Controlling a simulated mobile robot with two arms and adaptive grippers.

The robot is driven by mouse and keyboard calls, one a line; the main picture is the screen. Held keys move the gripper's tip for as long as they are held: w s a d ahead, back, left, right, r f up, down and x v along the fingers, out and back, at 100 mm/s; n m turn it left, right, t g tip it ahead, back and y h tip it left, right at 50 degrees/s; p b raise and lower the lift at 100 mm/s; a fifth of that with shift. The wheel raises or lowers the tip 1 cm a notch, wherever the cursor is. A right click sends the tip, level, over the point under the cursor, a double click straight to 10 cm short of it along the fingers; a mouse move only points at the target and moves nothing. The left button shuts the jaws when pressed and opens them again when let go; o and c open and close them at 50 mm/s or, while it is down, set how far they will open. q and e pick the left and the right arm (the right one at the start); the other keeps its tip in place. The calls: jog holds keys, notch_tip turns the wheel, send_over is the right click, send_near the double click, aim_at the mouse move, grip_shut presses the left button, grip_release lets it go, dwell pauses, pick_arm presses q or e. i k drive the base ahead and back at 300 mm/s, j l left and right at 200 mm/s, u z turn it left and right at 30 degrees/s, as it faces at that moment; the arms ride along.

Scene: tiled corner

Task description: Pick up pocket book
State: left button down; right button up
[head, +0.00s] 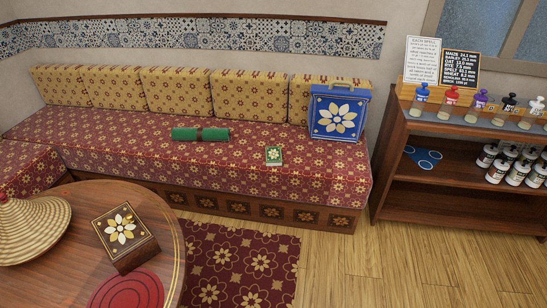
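A small green book with a pale flower on its cover, which looks like the pocket book (273,156), lies on the red patterned bench seat (330,185), right of the middle of the view. It lies near the seat's front half, with nothing touching it that I can see. Neither of my grippers shows in the head view.
A green roll (200,134) lies on the seat to the left, and a blue flowered box (337,113) stands to the right. A round table (60,275) with a flowered box (122,236) and woven cone (30,228) is at front left. A shelf (450,205) stands right.

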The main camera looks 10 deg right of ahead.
aim_at(274, 156)
jog(key=i+z, duration=0.1)
jog(key=z, duration=0.3)
jog(key=i+j+z, duration=0.2)
jog(key=i+z, duration=0.15)
jog(key=i, duration=0.2)
jog(key=i+j+z, duration=0.35)
jog(key=i, duration=0.15)
